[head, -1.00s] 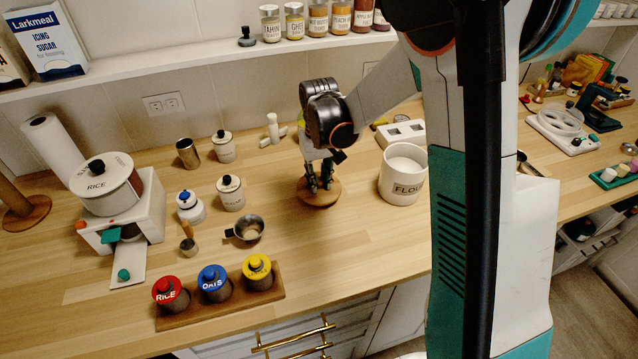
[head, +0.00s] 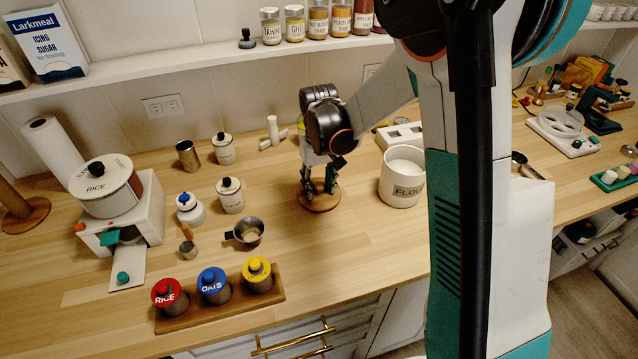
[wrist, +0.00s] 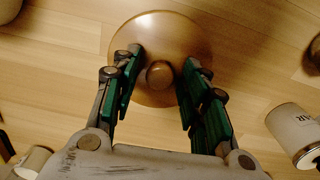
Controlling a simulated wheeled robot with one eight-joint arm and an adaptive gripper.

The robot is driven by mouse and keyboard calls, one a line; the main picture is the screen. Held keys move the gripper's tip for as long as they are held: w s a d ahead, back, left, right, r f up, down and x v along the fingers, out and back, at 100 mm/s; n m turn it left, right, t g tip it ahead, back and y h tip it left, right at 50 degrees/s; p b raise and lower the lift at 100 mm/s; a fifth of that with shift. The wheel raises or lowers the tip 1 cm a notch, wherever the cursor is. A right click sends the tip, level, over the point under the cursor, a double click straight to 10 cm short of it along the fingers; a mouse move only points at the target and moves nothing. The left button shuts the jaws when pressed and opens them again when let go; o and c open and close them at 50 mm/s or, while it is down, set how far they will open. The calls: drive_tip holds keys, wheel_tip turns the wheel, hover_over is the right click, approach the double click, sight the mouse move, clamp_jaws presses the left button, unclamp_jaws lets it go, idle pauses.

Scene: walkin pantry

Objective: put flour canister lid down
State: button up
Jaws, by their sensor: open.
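The flour canister lid (head: 318,203) is a round wooden disc lying flat on the counter, left of the flour canister. In the wrist view the lid (wrist: 150,28) shows its round knob (wrist: 159,74) between the fingers. My gripper (head: 319,188) is just above the lid, pointing down. In the wrist view my gripper (wrist: 161,75) is open, with green finger pads apart on both sides of the knob and a gap on each side. The white flour canister (head: 402,176) stands uncovered to the right, with pale flour inside.
A metal measuring cup (head: 248,232), small canisters (head: 230,195) and a rice dispenser (head: 108,190) stand to the left. A rack (head: 222,304) with three coloured-lid jars is near the front edge. The counter in front of the lid is clear.

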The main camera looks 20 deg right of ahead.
sight(319, 186)
wheel_tip(319, 186, up, 11)
drive_tip(key=p, duration=0.3)
drive_tip(key=s+r+t, duration=0.3)
drive_tip(key=s+r, duration=0.7)
drive_tip(key=s, duration=0.1)
drive_tip(key=s+t, duration=0.4)
drive_tip(key=s, duration=0.8)
drive_tip(key=shift+d+r, duration=0.15)
drive_tip(key=shift+d, duration=0.1)
